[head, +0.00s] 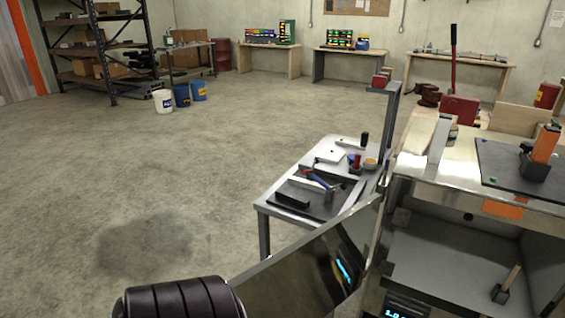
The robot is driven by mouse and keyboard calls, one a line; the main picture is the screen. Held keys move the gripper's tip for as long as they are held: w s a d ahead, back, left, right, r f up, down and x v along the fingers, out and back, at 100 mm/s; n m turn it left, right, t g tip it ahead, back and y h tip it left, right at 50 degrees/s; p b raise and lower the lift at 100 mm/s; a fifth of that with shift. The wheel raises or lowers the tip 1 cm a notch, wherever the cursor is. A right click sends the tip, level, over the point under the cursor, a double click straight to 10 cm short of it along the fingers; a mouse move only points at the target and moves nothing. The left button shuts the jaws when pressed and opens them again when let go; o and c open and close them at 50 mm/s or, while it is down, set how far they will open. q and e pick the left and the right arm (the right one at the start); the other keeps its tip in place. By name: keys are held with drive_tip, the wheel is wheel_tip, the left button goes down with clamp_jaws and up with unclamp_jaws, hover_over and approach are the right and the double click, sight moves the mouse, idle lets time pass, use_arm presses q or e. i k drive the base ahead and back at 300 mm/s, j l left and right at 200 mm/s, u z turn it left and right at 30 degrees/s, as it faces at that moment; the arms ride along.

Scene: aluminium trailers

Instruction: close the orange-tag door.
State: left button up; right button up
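A metal unit at the right has an open compartment (455,262) with an orange tag (504,209) on the frame above it. A shiny, mirror-like door panel (295,278) stands open at the compartment's left side, swung out to the left. Its lower part runs out of the picture. A small handled object (507,284) stands inside the compartment. A dark ribbed rounded part, which looks like part of my arm, is at the bottom left near the panel's outer end. Neither gripper's fingers show.
A metal table (264,212) with tools stands just behind the door panel. A black mat (505,178) with an orange and black item (541,155) lies on the unit's top. Open concrete floor (130,170) lies to the left; shelves and benches line the far walls.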

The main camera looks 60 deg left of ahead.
sight(312, 277)
drive_tip(key=k+j+z, duration=0.2)
drive_tip(key=k+j, duration=0.65)
drive_tip(key=j+z, duration=0.25)
drive_tip(key=j, duration=1.9)
